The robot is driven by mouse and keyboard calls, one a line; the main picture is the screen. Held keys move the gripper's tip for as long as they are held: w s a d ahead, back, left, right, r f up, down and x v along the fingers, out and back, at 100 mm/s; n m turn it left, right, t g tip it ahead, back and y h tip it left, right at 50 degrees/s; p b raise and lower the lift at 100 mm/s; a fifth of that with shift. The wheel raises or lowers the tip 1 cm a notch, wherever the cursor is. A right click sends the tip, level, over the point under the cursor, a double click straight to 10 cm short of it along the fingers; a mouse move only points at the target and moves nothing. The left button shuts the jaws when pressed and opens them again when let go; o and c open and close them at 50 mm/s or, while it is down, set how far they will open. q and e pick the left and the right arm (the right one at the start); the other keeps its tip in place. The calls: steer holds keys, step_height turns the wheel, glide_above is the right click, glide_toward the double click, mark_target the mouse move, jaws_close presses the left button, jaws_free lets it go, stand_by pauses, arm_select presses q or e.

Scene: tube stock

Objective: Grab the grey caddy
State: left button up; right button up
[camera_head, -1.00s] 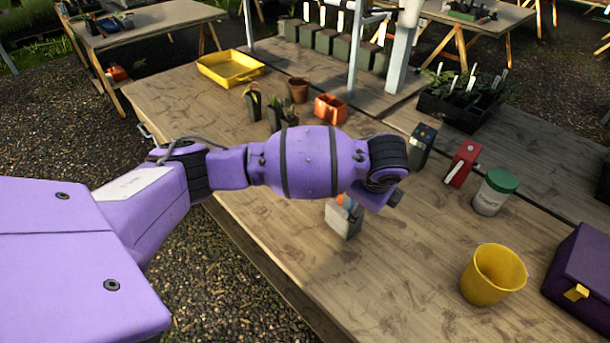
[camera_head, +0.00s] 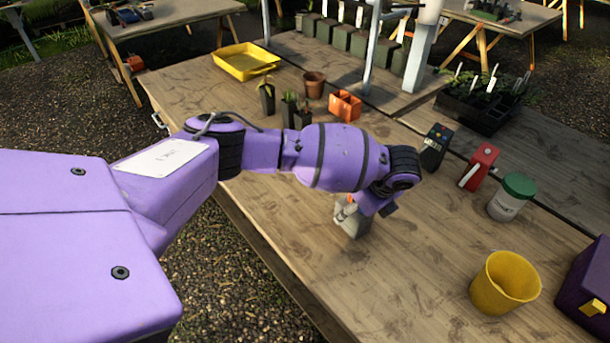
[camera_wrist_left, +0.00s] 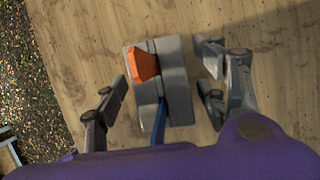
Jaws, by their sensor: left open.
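The grey caddy (camera_head: 352,224) stands on the wooden table, partly hidden by my left wrist in the head view. In the left wrist view the caddy (camera_wrist_left: 178,88) is seen from above, with an orange item (camera_wrist_left: 143,64) and a blue item (camera_wrist_left: 159,120) in its compartments. My left gripper (camera_wrist_left: 164,82) is open, with fingers on both sides of the caddy. A gap shows on each side, so it does not grip it. The fingers are mostly hidden in the head view. My right gripper is in neither view.
A yellow pot (camera_head: 504,283), a white jar with green lid (camera_head: 511,198), a red device (camera_head: 478,167) and a dark keypad device (camera_head: 436,147) stand to the right. Small plant pots (camera_head: 289,110) and a yellow tray (camera_head: 245,62) stand behind. The table in front is clear.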

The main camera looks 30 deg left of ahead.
arm_select(q)
steer(key=shift+c, duration=0.5)
steer(key=shift+r, duration=0.1)
steer(key=c, duration=1.1)
steer(key=shift+c, duration=0.5)
steer(key=shift+r, duration=0.15)
